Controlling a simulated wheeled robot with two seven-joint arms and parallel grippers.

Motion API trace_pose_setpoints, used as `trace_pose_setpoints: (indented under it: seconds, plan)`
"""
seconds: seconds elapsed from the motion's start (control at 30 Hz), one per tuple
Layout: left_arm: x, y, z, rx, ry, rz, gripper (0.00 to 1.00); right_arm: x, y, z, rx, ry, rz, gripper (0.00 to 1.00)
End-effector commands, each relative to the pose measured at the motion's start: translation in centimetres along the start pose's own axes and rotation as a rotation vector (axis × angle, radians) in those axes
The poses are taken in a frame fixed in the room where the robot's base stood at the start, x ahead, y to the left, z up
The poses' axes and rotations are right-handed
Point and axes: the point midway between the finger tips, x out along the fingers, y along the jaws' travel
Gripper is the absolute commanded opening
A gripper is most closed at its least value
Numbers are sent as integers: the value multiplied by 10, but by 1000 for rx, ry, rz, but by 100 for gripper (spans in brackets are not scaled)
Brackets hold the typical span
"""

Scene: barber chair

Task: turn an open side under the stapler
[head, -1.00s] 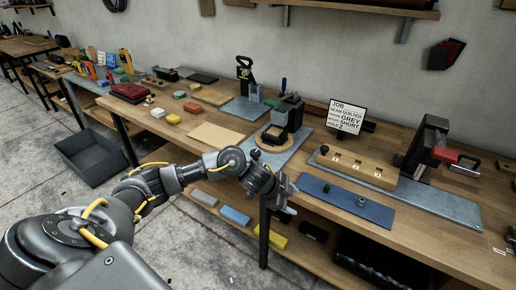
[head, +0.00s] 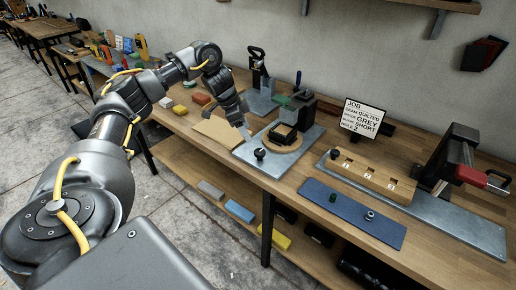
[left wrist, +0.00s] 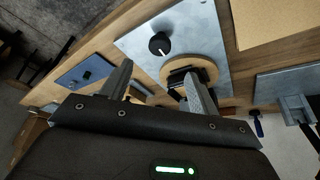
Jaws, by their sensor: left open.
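The stapler (head: 302,112) is a dark upright block at the back of a grey metal plate (head: 305,143). In front of it a round wooden turntable (head: 270,144) bears a small black square frame (head: 284,133). A black knob (head: 260,154) stands at the plate's front corner. My left gripper (head: 244,131) is open and empty, above the plate's left edge. In the left wrist view its fingers (left wrist: 158,88) are spread apart, with the knob (left wrist: 159,44) beyond them and the turntable (left wrist: 208,72) partly behind the right finger. Which frame sides are open cannot be told.
A job sign (head: 362,116) stands behind a wooden block with holes (head: 372,176). A blue mat (head: 350,212) lies in front of it. A clamp (head: 460,160) stands at the right. A tan sheet (head: 215,133) lies left of the plate, partly behind my gripper.

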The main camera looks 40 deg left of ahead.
Motion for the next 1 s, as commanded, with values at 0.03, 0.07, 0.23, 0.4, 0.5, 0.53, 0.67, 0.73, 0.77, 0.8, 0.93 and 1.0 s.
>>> trace_pose_setpoints:
  seconds: [0.03, 0.07, 0.23, 0.4, 0.5, 0.53, 0.67, 0.73, 0.77, 0.8, 0.93, 1.0]
  plan:
    - [9, 1, -1, 3, -1, 4, 61, 3, 0, 5, 0, -6, 0, 36]
    - [14, 1, -2, 4, -1, 4, 61, 4, 0, 7, 0, -8, -1, 36]
    - [46, 2, 0, 3, -1, 5, 61, 14, 1, 10, -1, -12, 1, 36]
    - [72, 1, 0, 2, -3, 3, 61, 10, 3, 6, -2, -8, 3, 36]
    - [86, 1, 0, 1, -1, 2, 61, 8, 3, 4, -2, -5, 4, 36]
    - [89, 1, 0, 2, -1, 2, 61, 8, 3, 4, -2, -5, 4, 36]
    - [100, 0, 1, 1, -1, 0, 61, 7, 3, 4, -2, -5, 3, 36]
    - [102, 0, 1, 1, 0, -1, 61, 7, 3, 4, -2, -5, 3, 36]
    - [103, 0, 1, 1, 1, -1, 61, 7, 3, 4, -2, -5, 3, 36]
    - [104, 0, 1, 1, 1, -1, 61, 7, 3, 4, -2, -4, 3, 36]
    - [104, 0, 1, 2, 1, -1, 61, 7, 3, 3, -2, -4, 3, 36]
    - [104, 0, 1, 2, 1, -1, 61, 7, 3, 3, -1, -4, 3, 36]
